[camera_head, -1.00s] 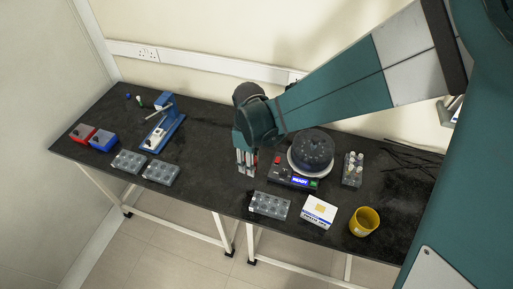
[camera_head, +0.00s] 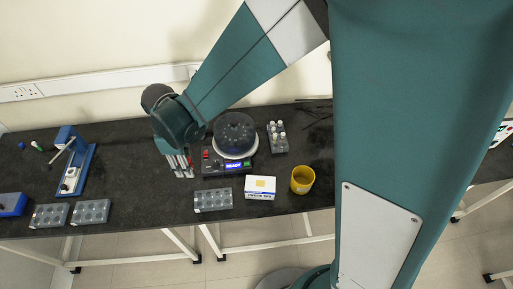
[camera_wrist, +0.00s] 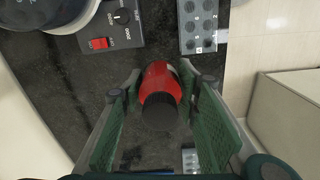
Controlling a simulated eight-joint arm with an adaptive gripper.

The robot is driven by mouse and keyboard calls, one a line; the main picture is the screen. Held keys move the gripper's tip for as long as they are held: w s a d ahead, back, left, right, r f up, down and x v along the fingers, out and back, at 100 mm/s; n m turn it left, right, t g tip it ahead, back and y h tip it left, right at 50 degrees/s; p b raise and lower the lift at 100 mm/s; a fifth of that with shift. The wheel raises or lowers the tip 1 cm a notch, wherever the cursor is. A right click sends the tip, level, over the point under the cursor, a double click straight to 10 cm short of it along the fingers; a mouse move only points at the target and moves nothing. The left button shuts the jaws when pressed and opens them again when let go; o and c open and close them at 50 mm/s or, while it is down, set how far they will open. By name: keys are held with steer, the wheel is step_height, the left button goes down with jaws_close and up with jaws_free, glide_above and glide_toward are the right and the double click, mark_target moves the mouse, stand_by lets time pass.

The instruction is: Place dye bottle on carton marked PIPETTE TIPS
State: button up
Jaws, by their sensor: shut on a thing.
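The dye bottle (camera_wrist: 161,85) is red with a black cap and shows in the wrist view between the two fingers. My gripper (camera_wrist: 160,100) is shut on it. In the head view my gripper (camera_head: 182,166) points down over the bench, left of the round machine; the bottle is mostly hidden there. I cannot tell whether its base touches the bench. The carton (camera_head: 260,188) is a white box with blue print too small to read and a yellowish patch on top. It stands in front of the machine, to the right of my gripper, with nothing on it.
The machine (camera_head: 235,138) with a domed lid stands right of my gripper. A vial rack (camera_head: 277,137) stands behind.

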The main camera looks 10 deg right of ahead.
steer(key=s+d+r+p, duration=0.15)
steer(key=d+r, duration=0.25)
steer(key=d, duration=1)
step_height(320, 180, up, 2)
steer(key=m, duration=0.1)
glide_above(261, 183)
steer(key=shift+r+p, duration=0.2)
steer(key=shift+p, duration=0.2)
steer(key=shift+f+b, duration=0.55)
steer(key=shift+f, duration=2.35)
steer(key=shift+f, duration=0.1)
steer(key=shift+f+b, duration=0.45)
steer(key=shift+f, duration=1.55)
steer(key=shift+f, duration=0.2)
steer(key=o, duration=1)
